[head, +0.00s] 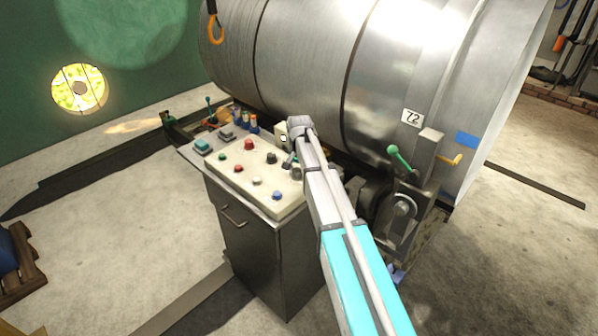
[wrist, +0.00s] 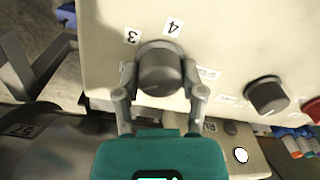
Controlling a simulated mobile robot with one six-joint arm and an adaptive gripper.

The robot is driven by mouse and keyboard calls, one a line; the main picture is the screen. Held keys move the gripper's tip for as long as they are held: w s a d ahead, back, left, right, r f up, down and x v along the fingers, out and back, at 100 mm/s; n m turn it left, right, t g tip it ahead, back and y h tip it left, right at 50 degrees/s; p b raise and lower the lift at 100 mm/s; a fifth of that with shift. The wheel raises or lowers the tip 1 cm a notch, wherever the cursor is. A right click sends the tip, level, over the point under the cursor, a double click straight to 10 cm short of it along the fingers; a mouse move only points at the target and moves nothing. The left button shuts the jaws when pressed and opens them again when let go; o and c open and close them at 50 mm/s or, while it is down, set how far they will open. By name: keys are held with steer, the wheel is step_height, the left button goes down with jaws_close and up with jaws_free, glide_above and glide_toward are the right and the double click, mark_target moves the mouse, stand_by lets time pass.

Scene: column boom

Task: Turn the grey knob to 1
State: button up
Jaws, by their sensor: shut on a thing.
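The grey knob (wrist: 160,70) sits on the cream control panel (wrist: 110,70), in the upper middle of the wrist view. My gripper (wrist: 161,78) has one finger on each side of the knob and is shut on it. Labels 3 (wrist: 131,37) and 4 (wrist: 173,27) appear upside down beyond the knob. Another label (wrist: 208,72) beside the right finger is too small to read. I cannot make out a label 1 or where the knob points. In the head view my gripper (head: 291,163) is at the panel's right part, and the knob is hard to make out there.
A second dark knob (wrist: 267,95) and a red button (wrist: 312,110) are to the right in the wrist view. In the head view, several buttons share the panel on a grey cabinet (head: 250,240). A large metal drum (head: 300,60) stands close behind.

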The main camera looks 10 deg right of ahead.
steer(key=n, duration=1.1)
steer(key=shift+n, duration=0.3)
stand_by(0.4)
steer(key=o, duration=1.1)
steer(key=shift+o, duration=0.2)
